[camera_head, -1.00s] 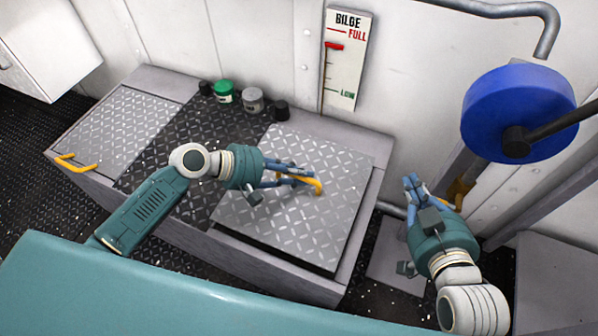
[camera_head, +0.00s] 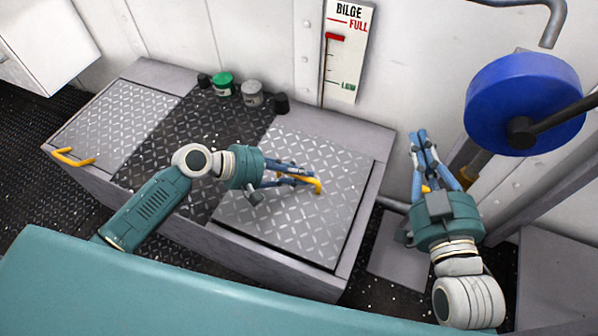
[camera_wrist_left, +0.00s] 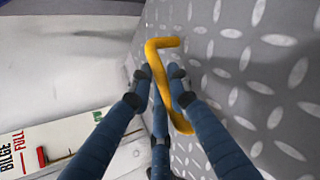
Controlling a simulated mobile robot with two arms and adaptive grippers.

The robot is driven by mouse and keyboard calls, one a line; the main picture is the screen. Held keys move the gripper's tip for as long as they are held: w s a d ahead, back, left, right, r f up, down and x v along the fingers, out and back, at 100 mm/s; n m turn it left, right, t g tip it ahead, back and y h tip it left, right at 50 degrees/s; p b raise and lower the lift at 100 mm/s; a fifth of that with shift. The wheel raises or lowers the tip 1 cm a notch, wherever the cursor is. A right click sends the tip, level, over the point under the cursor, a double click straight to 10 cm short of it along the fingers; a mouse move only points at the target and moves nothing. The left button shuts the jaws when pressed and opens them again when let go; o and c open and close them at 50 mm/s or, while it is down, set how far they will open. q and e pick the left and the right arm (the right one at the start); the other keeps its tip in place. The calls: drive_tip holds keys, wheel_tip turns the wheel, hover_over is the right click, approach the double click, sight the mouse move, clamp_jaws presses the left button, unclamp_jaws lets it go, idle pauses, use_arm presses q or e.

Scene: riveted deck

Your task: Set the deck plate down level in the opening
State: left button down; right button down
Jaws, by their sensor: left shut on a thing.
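The deck plate (camera_head: 335,180) is a grey tread plate with a yellow handle (camera_head: 317,187). It lies in the right part of the long grey box, looking level with the rim (camera_head: 365,205); a thin dark line shows along its near edge. I cannot tell whether it bears fully on its seat. My left gripper (camera_head: 310,181) is shut on the handle, which also shows between the fingers in the left wrist view (camera_wrist_left: 160,75). The opening beneath is hidden by the plate. My right gripper (camera_head: 419,136) is raised beyond the box's right end, fingertips together, holding nothing visible.
Another tread plate (camera_head: 118,125) with a yellow handle (camera_head: 72,157) covers the box's left end. A green can (camera_head: 223,84), a grey can (camera_head: 252,93) and dark cups stand along the back. A blue wheel (camera_head: 524,104) and the bilge gauge (camera_head: 345,50) are behind.

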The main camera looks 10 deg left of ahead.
drive_tip(key=shift+r, duration=0.35)
idle(0.3)
drive_tip(key=shift+s+d+f+g, duration=0.15)
drive_tip(key=shift+f+g, duration=0.2)
drive_tip(key=shift+f, duration=0.5)
drive_tip(key=shift+s+d+f+g, duration=0.1)
drive_tip(key=shift+f+g, duration=0.25)
drive_tip(key=shift+f, duration=0.5)
drive_tip(key=shift+p, duration=0.3)
drive_tip(key=shift+d+f+g, duration=0.1)
drive_tip(key=shift+f+g, duration=0.2)
drive_tip(key=shift+f, duration=0.3)
drive_tip(key=shift+s+d+f, duration=0.1)
drive_tip(key=shift+s+f, duration=0.1)
drive_tip(key=shift+f, duration=0.2)
drive_tip(key=shift+s+d+f+g+h+p, duration=0.1)
drive_tip(key=shift+s+f+g+h+p, duration=0.05)
drive_tip(key=shift+f+g+h, duration=0.2)
drive_tip(key=shift+s+d+f+g+h+p, duration=0.15)
drive_tip(key=shift+f+g, duration=0.1)
drive_tip(key=shift+f, duration=0.15)
